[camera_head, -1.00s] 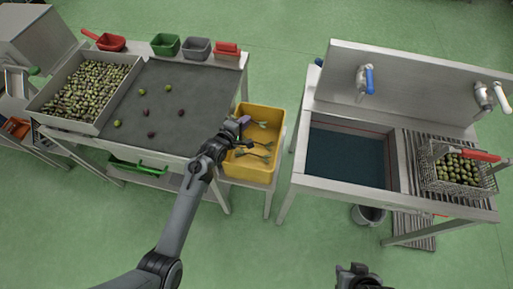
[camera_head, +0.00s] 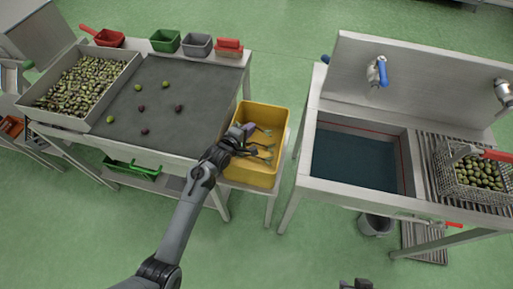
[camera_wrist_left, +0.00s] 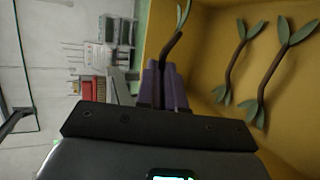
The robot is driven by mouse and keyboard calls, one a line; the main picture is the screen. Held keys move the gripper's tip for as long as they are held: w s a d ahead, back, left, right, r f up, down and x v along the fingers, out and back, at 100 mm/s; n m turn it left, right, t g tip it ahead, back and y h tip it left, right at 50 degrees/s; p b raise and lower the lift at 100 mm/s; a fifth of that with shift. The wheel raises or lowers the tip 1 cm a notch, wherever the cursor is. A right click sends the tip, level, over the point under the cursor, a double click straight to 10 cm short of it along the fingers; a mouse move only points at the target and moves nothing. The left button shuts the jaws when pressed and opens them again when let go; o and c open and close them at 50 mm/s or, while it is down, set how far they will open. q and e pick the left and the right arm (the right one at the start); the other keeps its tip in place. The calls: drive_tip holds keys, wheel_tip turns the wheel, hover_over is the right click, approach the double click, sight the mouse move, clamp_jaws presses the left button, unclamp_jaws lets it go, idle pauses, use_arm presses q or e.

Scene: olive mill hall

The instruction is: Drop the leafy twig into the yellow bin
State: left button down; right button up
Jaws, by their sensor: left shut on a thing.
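The yellow bin (camera_head: 240,178) stands on a small stand between the sorting table and the sink. My left gripper (camera_head: 249,130) is over the bin's opening. In the left wrist view, its purple fingers (camera_wrist_left: 164,85) are shut on a dark leafy twig (camera_wrist_left: 172,47), whose green leaves point to the top edge. The twig's lower part is hidden between the fingers. Two other leafy twigs (camera_wrist_left: 237,62) (camera_wrist_left: 275,75) lie on the bin's floor, apart from the held one. Only a tip of my right gripper (camera_head: 355,284) shows at the bottom edge.
The sorting table (camera_head: 205,95) at the left bears several loose olives and a tray of olives (camera_head: 132,58). Small tubs line its back edge. The sink (camera_head: 355,158) stands right of the bin, with a wire basket of olives (camera_head: 478,173) on its drainboard.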

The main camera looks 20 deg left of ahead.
use_arm(q)
drive_tip(key=c, duration=1.2)
unclamp_jaws()
drive_tip(key=shift+o, duration=0.2)
drive_tip(key=p+v, duration=0.3)
drive_tip(key=v, duration=0.7)
drive_tip(key=shift+s+p, duration=0.4)
drive_tip(key=shift+a, duration=0.1)
